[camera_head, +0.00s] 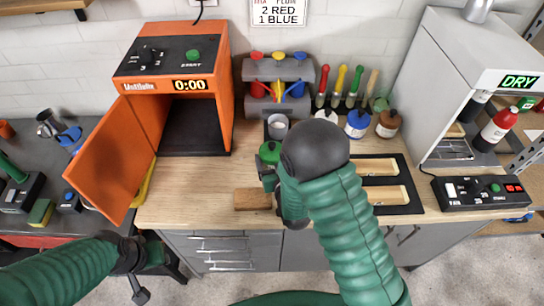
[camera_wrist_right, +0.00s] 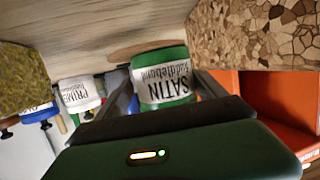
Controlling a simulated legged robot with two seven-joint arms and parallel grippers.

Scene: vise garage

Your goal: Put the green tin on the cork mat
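The green tin (camera_head: 269,153) is on the left-middle of the workbench in the head view, partly hidden by my right arm. In the right wrist view the green tin (camera_wrist_right: 163,78) shows a white SATIN label, upside down. My right gripper (camera_wrist_right: 165,85) has a finger against each side of it. Whether the tin touches the bench is unclear. The brown cork mat (camera_head: 252,199) lies at the bench's front edge, nearer me than the tin. A cork surface (camera_wrist_right: 255,30) shows at the upper right of the wrist view. My left gripper (camera_head: 140,270) is low at the left, its fingers unclear.
An orange oven (camera_head: 190,50) stands left with its door (camera_head: 108,160) open. White (camera_head: 327,116), blue (camera_head: 358,123) and brown (camera_head: 388,123) tins stand behind my right arm. A black-framed tray (camera_head: 408,208) lies right. A grey holder (camera_head: 277,128) is behind the green tin.

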